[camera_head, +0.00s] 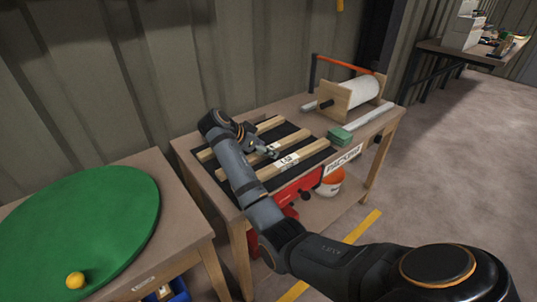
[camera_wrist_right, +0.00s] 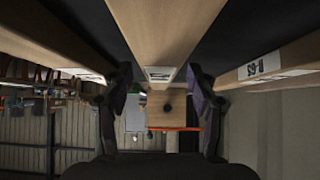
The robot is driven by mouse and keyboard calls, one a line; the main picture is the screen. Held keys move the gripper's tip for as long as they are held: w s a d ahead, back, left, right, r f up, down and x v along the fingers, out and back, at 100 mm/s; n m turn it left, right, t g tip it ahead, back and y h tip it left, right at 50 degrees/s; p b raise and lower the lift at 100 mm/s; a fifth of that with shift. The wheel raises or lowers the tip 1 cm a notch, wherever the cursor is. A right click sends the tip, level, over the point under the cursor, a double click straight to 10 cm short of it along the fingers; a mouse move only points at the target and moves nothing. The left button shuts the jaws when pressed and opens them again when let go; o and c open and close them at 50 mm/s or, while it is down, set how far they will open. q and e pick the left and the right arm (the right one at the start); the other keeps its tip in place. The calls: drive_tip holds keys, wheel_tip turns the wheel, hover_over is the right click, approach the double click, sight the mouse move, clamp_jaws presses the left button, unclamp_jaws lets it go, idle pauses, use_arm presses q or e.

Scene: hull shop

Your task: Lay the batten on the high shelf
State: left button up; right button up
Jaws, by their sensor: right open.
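Three pale wooden battens lie side by side on a black mat (camera_head: 284,139) on the wooden bench: a back one (camera_head: 269,125), a middle one (camera_head: 291,138) and a front one (camera_head: 310,150). White labels show on the middle and front ones. My right gripper (camera_head: 271,152) is low over the middle batten, partly hidden by its own arm. In the right wrist view its fingers (camera_wrist_right: 160,88) are apart, with a batten (camera_wrist_right: 158,35) lined up in the gap between them; I cannot tell how deep it sits. My left gripper is out of view. No high shelf is recognisable.
A roller in a wooden stand (camera_head: 352,95), a green block (camera_head: 340,136) and a pale bar (camera_head: 368,117) stand right of the battens. A red-and-white round item (camera_head: 330,182) sits below the bench top.

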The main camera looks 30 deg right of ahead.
drive_tip(key=shift+d+f, duration=0.1)
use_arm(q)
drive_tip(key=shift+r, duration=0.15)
use_arm(e)
clamp_jaws()
use_arm(q)
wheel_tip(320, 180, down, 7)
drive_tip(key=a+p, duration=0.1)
drive_tip(key=p, duration=0.1)
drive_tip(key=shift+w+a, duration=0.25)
use_arm(e)
wheel_tip(320, 180, up, 10)
